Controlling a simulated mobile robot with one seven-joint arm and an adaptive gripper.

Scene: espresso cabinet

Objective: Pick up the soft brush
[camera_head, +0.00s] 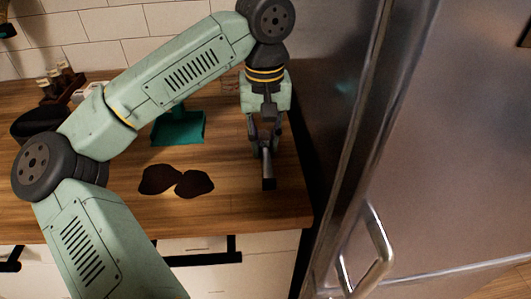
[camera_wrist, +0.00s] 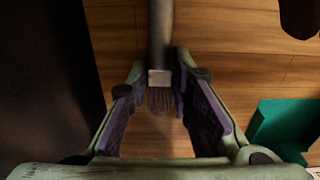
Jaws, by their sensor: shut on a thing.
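The soft brush (camera_wrist: 160,95) has a dark handle, a pale ferrule and short grey-brown bristles. In the wrist view its handle runs up out of the top edge and its bristles point back toward my palm. My gripper (camera_wrist: 162,62) has its two fingertips closed on either side of the brush near the ferrule. In the head view my gripper (camera_head: 264,146) points down near the counter's right end, and the dark brush handle (camera_head: 268,172) sticks out below and toward the front. The bristles are hidden there. I cannot tell whether the brush touches the counter.
Two dark brown patches (camera_head: 160,179) lie on the wooden counter (camera_head: 110,215) left of my gripper. A teal dustpan-like thing (camera_head: 178,128) lies behind them, and also shows in the wrist view (camera_wrist: 280,122). A steel fridge (camera_head: 450,150) stands close on the right. Small jars (camera_head: 60,76) stand back left.

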